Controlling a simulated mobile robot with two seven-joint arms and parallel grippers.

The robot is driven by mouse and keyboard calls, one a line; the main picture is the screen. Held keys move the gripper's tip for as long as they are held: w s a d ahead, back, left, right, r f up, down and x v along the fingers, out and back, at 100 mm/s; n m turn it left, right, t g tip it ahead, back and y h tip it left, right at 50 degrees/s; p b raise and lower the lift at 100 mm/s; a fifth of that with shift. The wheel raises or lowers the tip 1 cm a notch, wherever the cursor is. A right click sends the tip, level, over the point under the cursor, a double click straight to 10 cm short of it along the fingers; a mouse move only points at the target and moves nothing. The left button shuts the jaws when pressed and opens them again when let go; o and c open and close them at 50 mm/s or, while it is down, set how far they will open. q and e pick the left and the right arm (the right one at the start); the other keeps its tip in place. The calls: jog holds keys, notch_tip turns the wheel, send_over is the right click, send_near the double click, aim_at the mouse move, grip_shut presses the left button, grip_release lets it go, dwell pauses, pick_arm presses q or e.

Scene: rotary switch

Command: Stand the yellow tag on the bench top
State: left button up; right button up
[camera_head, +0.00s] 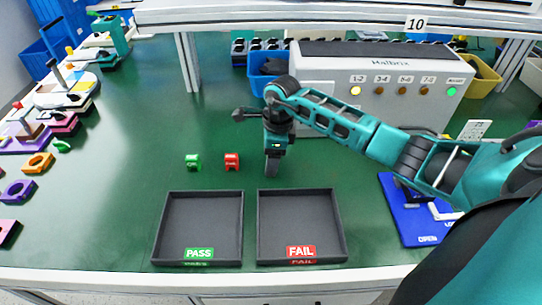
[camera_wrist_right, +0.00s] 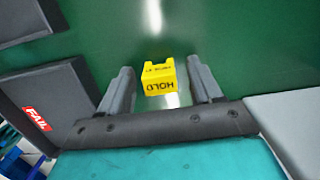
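The yellow tag (camera_wrist_right: 159,77) marked HOLD shows in the right wrist view, between the fingers of my right gripper (camera_wrist_right: 162,85). There is a clear gap on both sides of it, so the gripper is open and not touching it. The tag appears to stand upright on the green bench top (camera_wrist_right: 240,40), its lettering upside down in this view. In the head view my right gripper (camera_head: 272,168) points down over the bench, behind the FAIL tray, and the tag is hidden there. My left gripper is not in view.
A green tag (camera_head: 193,162) and a red tag (camera_head: 232,162) stand left of my right gripper. The PASS tray (camera_head: 160,225) and FAIL tray (camera_head: 340,225) lie in front. A grey test box (camera_head: 325,75) stands behind; a blue board (camera_head: 400,215) lies right.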

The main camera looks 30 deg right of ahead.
jog(key=shift+r, duration=0.1)
notch_tip(320, 180, up, 12)
jog(key=d, duration=0.1)
jog(key=shift+s+p, duration=0.4)
jog(key=shift+d, duration=0.1)
dwell(0.4)
